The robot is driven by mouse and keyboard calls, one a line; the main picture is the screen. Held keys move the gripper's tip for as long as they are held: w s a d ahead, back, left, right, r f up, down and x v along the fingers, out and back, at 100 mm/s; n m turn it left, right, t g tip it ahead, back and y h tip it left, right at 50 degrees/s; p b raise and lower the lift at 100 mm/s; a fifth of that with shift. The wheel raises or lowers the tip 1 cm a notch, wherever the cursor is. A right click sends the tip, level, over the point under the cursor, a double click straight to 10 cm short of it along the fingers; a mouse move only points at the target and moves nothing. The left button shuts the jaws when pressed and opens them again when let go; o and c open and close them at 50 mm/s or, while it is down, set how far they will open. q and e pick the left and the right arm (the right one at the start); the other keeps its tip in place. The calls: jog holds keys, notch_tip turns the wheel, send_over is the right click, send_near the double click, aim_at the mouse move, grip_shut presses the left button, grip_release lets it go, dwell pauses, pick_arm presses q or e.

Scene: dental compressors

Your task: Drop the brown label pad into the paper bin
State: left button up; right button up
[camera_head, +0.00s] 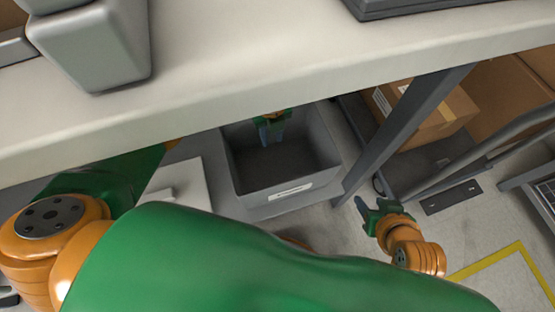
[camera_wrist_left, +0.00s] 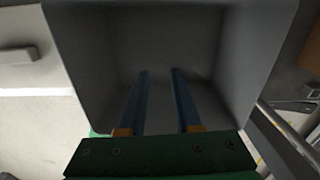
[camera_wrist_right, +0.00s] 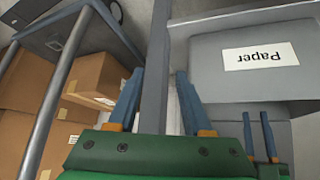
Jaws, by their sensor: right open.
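The grey paper bin (camera_head: 325,165) stands on the floor beneath the table edge, with a white label on its front. In the right wrist view the bin (camera_wrist_right: 215,75) appears upside down and its label reads "Paper". My left gripper (camera_head: 270,135) points down at the bin's opening. In the left wrist view its fingers (camera_wrist_left: 158,75) are apart with nothing between them, against the dark bin interior. My right gripper (camera_head: 366,208) is open and empty, to the right of the bin. I see no brown label pad in any view; the bin's floor is dark.
The pale table (camera_head: 240,75) overhangs the bin. A dark table leg (camera_head: 415,125) stands right of the bin. A cart with cardboard boxes (camera_head: 435,115) is at the right. A white box-like object (camera_head: 180,185) is left of the bin. Yellow tape (camera_head: 495,262) marks the floor.

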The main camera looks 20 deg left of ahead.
pick_arm(q)
jog(key=shift+r+p, duration=1.05)
jog(key=shift+r, duration=1.85)
pick_arm(e)
jog(key=s+d+f+g, duration=0.1)
jog(key=s+f+g, duration=0.3)
jog(key=s+f, duration=0.1)
jog(key=shift+s+d+f+h, duration=0.3)
jog(key=shift+s+f+h, duration=0.1)
jog(key=shift+f, duration=0.05)
